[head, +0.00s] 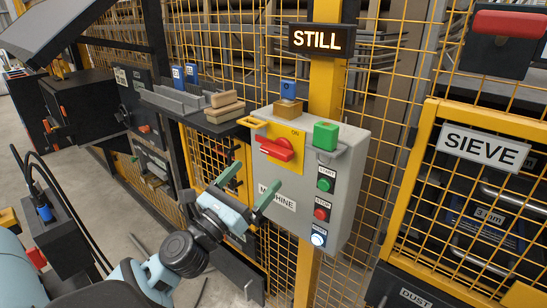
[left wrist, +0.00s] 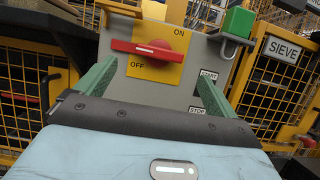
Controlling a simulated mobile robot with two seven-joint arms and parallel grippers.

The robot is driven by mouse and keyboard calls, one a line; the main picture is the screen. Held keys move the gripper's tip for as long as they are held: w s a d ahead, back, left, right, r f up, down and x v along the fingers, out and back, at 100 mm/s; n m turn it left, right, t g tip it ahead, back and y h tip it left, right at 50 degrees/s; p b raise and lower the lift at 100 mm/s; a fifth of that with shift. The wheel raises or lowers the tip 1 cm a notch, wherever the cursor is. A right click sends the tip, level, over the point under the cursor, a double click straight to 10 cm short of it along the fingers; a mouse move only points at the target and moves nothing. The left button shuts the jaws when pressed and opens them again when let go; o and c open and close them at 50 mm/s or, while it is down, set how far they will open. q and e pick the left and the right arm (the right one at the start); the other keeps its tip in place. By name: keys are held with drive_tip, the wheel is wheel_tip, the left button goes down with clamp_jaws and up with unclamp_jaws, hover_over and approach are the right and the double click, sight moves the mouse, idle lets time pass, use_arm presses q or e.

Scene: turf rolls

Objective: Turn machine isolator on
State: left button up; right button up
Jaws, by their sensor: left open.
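The machine isolator is a red handle (head: 275,149) on a yellow plate (head: 291,160) at the upper left of a grey control box (head: 340,175). In the left wrist view the red handle (left wrist: 145,47) lies nearly level, between ON at the plate's upper right and OFF at its lower left. My left gripper (head: 256,178) is open and empty, below and in front of the handle. Its green fingers (left wrist: 155,72) point at the plate, spread apart, with the handle beyond them. I see no contact. My right gripper is not in view.
The box carries a green block (head: 325,135), a green START button (head: 325,184), a red STOP button (head: 321,214) and a lit blue-white button (head: 317,239). A sign (head: 321,40) above reads STILL. A shelf (head: 195,110) stands left, a yellow-framed SIEVE cage (head: 430,120) right.

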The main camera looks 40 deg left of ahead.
sight(273, 155)
use_arm(q)
drive_tip(key=p+x, duration=0.1)
drive_tip(key=x, duration=0.5)
drive_tip(key=shift+w+r, duration=0.1)
drive_tip(key=shift+w, duration=0.05)
drive_tip(key=shift+w+r, duration=0.15)
drive_tip(key=shift+w, duration=0.45)
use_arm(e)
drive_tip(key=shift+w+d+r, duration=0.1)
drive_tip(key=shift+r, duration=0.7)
use_arm(q)
drive_tip(key=shift+c, duration=0.2)
drive_tip(key=c, duration=0.9)
drive_tip(key=shift+c, duration=0.2)
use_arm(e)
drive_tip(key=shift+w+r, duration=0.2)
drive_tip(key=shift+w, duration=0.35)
